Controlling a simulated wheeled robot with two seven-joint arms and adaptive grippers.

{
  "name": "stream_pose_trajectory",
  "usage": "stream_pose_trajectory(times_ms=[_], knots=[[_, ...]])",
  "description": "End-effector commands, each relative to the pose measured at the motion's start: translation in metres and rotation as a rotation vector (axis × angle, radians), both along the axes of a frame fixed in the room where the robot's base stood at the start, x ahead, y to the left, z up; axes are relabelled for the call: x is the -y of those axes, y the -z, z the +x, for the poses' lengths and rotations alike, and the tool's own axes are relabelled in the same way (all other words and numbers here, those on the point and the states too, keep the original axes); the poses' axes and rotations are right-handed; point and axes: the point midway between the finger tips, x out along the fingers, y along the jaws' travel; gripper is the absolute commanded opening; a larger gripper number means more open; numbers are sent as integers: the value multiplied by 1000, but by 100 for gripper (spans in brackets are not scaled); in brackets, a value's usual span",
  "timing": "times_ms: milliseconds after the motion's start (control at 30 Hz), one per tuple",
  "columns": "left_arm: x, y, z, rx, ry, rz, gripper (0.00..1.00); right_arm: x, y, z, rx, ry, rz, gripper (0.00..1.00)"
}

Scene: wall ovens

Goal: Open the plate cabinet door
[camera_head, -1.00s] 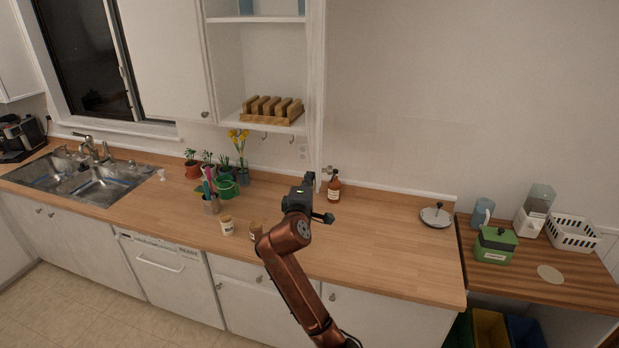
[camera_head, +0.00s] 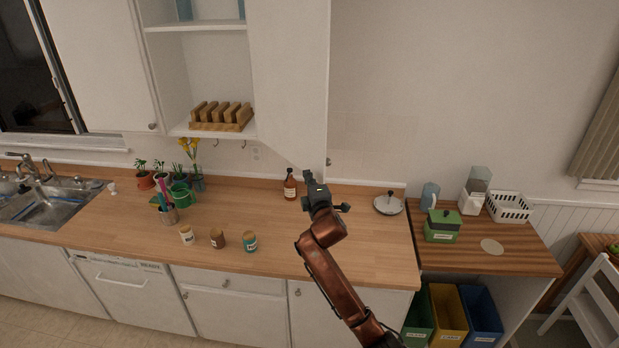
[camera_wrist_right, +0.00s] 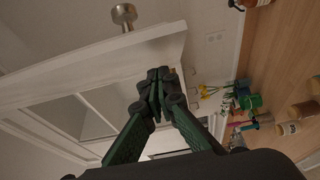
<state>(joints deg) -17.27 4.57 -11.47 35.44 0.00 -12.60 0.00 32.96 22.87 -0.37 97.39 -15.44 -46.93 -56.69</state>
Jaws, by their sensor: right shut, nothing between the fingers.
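The plate cabinet (camera_head: 205,70) is a white wall cabinet whose inside shows, with a wooden plate rack (camera_head: 222,126) on its lower shelf. Its white door (camera_head: 288,70) stands swung out on the right side, away from the cabinet front. The door's round metal knob (camera_head: 328,161) shows at its outer lower edge. In the wrist view the knob (camera_wrist_right: 124,14) and the door's edge (camera_wrist_right: 110,52) lie beyond my fingers. My right gripper (camera_head: 314,178) is shut and empty, just below the door's lower outer corner. It also shows in the wrist view (camera_wrist_right: 159,82). My left gripper is out of view.
Below is a wooden counter (camera_head: 290,250) with a brown bottle (camera_head: 290,185), small jars (camera_head: 218,238), potted plants (camera_head: 180,192) and a pot lid (camera_head: 388,203). A lower side table at right holds a green box (camera_head: 442,225) and a white basket (camera_head: 510,206).

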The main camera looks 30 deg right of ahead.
Motion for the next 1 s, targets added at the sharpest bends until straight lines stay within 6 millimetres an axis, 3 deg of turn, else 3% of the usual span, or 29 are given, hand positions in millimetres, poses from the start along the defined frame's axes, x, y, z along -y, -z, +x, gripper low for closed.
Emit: stream_pose_trajectory(times_ms=[167, 400, 700, 1000], knots=[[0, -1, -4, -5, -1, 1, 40, -4, 0, -1, 0, 1, -1, 0], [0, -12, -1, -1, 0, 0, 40, -46, -2, -4, -1, -5, 1, 0], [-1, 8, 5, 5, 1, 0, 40, -47, 2, -70, 2, -3, -1, 0], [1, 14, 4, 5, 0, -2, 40, -50, 1, -102, 0, -1, -1, 0]])
